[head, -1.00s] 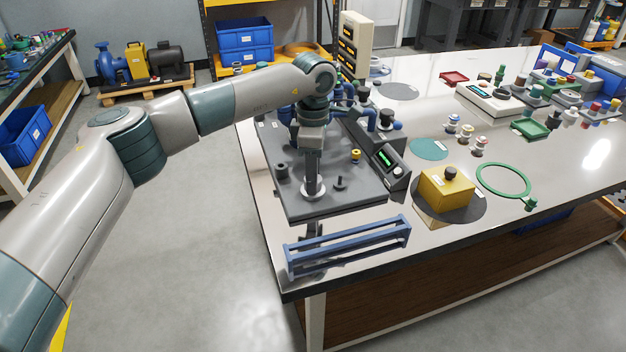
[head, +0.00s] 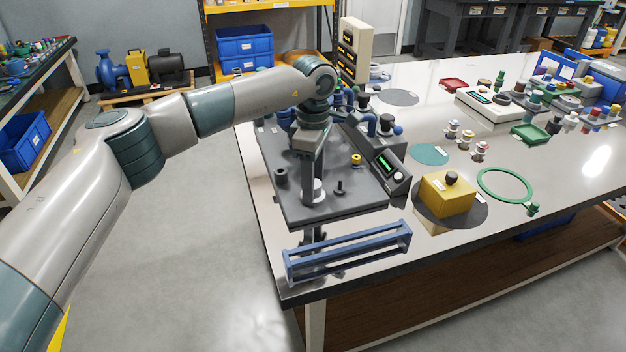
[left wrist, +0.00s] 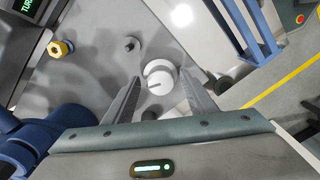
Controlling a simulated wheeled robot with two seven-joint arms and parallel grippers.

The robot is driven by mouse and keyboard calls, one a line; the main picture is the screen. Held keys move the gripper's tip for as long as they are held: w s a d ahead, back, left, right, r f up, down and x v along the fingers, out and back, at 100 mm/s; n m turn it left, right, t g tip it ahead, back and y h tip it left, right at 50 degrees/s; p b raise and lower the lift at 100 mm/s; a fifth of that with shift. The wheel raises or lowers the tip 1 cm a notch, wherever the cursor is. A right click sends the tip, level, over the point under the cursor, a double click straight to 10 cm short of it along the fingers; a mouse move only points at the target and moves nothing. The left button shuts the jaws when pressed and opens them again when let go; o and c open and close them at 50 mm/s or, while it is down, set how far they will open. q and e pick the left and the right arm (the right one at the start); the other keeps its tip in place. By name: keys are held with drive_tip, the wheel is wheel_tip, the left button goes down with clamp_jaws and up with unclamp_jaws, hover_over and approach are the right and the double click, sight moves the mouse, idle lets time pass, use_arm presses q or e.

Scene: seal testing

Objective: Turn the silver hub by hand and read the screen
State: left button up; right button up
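The silver hub (head: 317,196) stands on the dark grey test plate (head: 345,205), below my left gripper (head: 311,180). In the left wrist view the hub (left wrist: 158,72) is a pale round piece with a dark line mark. It lies between the fingertips of my left gripper (left wrist: 161,78), which are spread with narrow gaps on both sides. The screen (head: 385,163) is on a tilted grey console right of the plate and shows small green text. In the left wrist view the screen (left wrist: 27,6) is cut off, with "TUR" readable. My right gripper is not in view.
A blue rack (head: 350,250) lies at the table's front edge. A yellow block (head: 446,195) sits to the right. Blue pipe fittings (head: 384,124) stand behind.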

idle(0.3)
use_arm(q)
wheel_tip(320, 180, up, 17)
drive_tip(key=shift+r, duration=0.15)
idle(0.5)
drive_tip(key=shift+w, duration=0.15)
